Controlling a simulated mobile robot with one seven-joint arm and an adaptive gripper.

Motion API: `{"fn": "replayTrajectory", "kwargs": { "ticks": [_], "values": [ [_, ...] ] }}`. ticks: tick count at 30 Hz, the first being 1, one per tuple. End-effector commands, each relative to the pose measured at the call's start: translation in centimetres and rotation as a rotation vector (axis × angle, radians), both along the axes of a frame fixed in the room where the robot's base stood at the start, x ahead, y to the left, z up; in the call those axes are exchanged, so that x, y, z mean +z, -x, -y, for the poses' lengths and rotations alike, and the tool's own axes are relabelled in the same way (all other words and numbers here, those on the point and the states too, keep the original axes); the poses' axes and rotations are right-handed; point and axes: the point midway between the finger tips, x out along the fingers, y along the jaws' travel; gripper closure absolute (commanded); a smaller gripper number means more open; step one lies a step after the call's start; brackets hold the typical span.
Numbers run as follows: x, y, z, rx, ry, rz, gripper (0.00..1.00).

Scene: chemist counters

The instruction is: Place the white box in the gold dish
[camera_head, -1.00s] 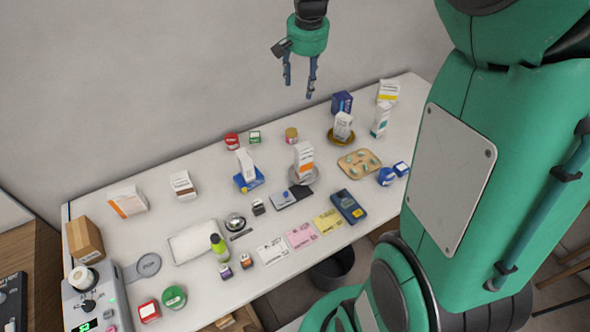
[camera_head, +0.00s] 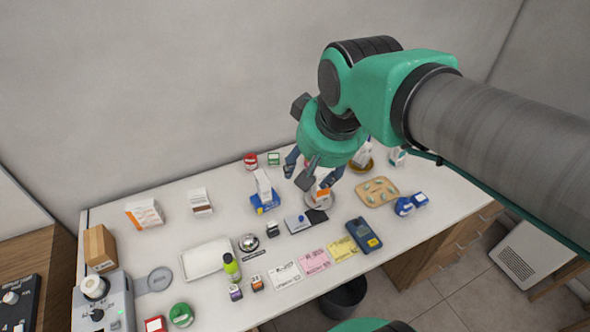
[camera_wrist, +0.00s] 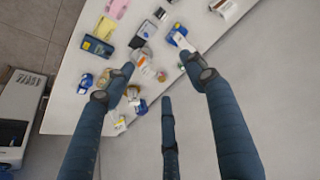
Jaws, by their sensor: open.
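A white box (camera_head: 364,151) stands in the gold dish (camera_head: 369,167) at the back right, partly hidden by my arm. A white box with an orange band (camera_head: 322,193) stands on a silver dish (camera_head: 319,204). It also shows in the wrist view (camera_wrist: 143,68). Another white box (camera_head: 263,184) rests upright on a blue holder (camera_head: 267,203). My gripper (camera_head: 312,175) is open and empty. I cannot tell which white box is meant.
A tan blister tray (camera_head: 377,190) and blue rolls (camera_head: 404,206) lie to the right. A calculator-like device (camera_head: 364,235), coloured cards (camera_head: 314,262) and a bell (camera_head: 248,242) are in front. A white tray (camera_head: 206,259) is at the left front. The wall rises behind.

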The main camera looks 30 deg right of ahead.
Motion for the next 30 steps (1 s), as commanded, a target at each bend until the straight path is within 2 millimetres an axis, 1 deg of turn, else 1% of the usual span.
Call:
{"fn": "replayTrajectory", "kwargs": {
  "ticks": [1,3,6,10,14,23,26,30],
  "values": [
    [-0.2,1.3,-0.6,0.025,0.006,0.013,0.44],
    [-0.7,2.7,-1.2,0.056,0.014,0.026,0.44],
    [-1.3,4.2,-1.8,0.092,0.023,0.040,0.44],
    [-1.8,5.5,-2.3,0.121,0.030,0.051,0.44],
    [-2.1,6.0,-2.4,0.133,0.033,0.055,0.44],
    [-2.2,6.0,-2.4,0.134,0.033,0.055,0.44],
    [-2.6,6.0,-2.4,0.133,0.033,0.055,0.44],
    [-3.7,6.0,-2.4,0.133,0.033,0.055,0.44]
  ]
}}
